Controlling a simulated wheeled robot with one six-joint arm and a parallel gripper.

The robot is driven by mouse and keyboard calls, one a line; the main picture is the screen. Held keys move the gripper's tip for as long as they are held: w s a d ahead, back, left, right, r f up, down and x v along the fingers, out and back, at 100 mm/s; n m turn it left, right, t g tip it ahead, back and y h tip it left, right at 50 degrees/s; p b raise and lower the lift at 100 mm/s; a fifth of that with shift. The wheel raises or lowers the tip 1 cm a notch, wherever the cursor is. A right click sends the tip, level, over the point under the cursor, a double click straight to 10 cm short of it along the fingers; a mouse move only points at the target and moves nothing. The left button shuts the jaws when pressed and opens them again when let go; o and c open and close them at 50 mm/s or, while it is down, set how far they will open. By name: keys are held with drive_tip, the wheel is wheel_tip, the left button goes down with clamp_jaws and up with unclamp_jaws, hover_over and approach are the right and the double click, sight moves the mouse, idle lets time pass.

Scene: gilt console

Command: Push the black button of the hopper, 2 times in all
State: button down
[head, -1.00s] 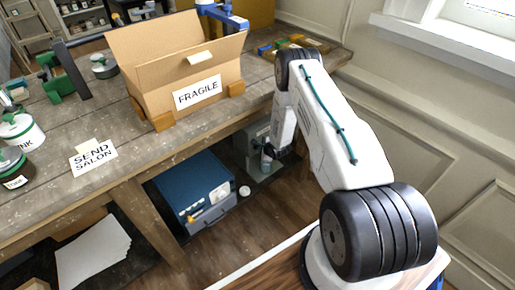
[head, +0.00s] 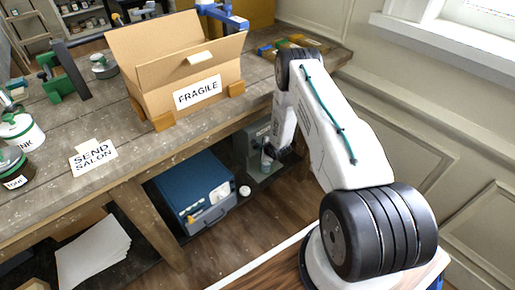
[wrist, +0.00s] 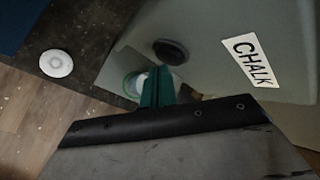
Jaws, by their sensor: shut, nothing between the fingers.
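The hopper (head: 253,141) is a grey-green box under the workbench in the head view. In the wrist view its face (wrist: 215,40) carries a white CHALK label (wrist: 251,60) and a round black button (wrist: 170,52). My gripper (wrist: 158,82) is shut and empty, its teal fingers pointing at the hopper face just below the button. Whether the fingertips touch the face cannot be told. A pale round vessel with a green rim (wrist: 136,84) is partly hidden behind the fingers. In the head view my forearm and wrist hide the button.
A blue machine (head: 197,192) stands left of the hopper on the low shelf. A white disc (wrist: 56,63) lies between them. The bench top (head: 150,150) overhangs both and holds a FRAGILE carton (head: 175,75). The floor in front is clear.

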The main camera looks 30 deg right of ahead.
drive_tip(key=shift+s, duration=0.4)
drive_tip(key=shift+s+d, duration=0.25)
drive_tip(key=shift+s, duration=1)
drive_tip(key=shift+s+d, duration=0.2)
drive_tip(key=shift+s, duration=1.05)
